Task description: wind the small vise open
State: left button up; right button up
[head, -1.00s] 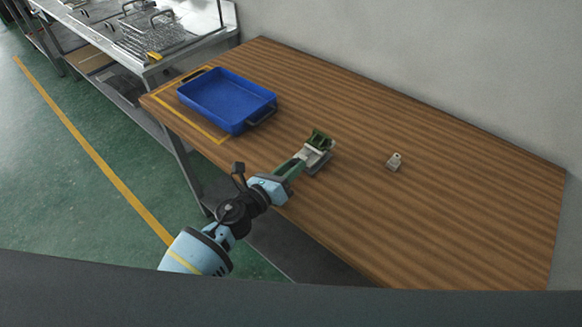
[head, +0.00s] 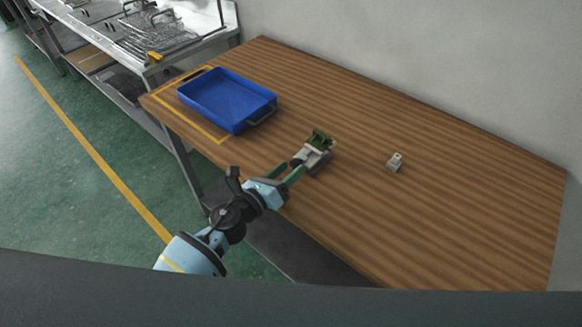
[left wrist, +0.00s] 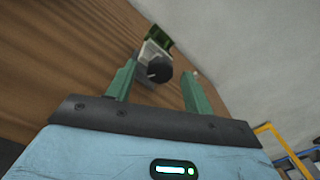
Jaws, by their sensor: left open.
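The small vise (head: 314,157) sits on the wooden table near its front edge, grey with a green part (head: 321,138) at its far end. Its round black knob (head: 297,163) faces my left gripper (head: 290,170). The left gripper is open, its green fingers spread. In the left wrist view, the knob (left wrist: 160,69) shows between and slightly beyond the left gripper's fingertips (left wrist: 158,74), with a gap on each side. The vise body (left wrist: 150,52) is partly hidden behind the knob. My right gripper is not in view.
A blue tray (head: 238,127) stands at the table's left end, near yellow tape. The right part of the wooden table (head: 470,200) is clear. A grey wall runs behind it.

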pick_arm(q)
jog(key=v, duration=0.6)
jog(key=shift+s, duration=0.15)
jog(key=shift+a, duration=0.1)
